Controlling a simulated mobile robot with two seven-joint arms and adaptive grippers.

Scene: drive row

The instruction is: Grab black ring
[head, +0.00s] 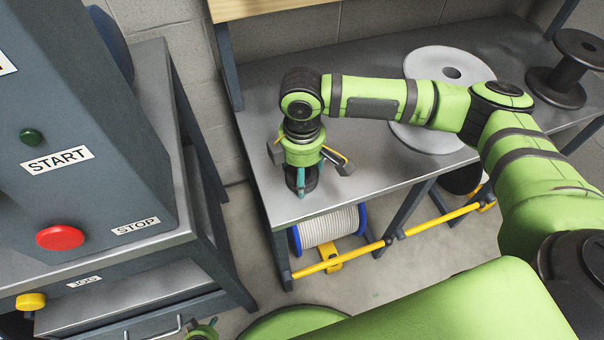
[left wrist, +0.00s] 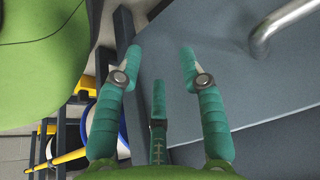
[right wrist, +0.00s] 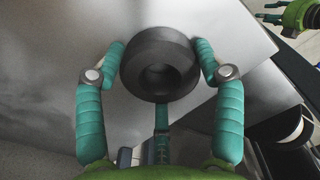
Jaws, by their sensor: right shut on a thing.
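My left gripper (left wrist: 160,58) is open and empty in front of a grey cabinet face. Only a bit of it (head: 204,329) shows at the bottom edge of the head view.
A white cable reel (head: 330,226) is under the bench (head: 375,185) by a yellow rail (head: 440,219). A control box with a red button (head: 60,237) is left.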

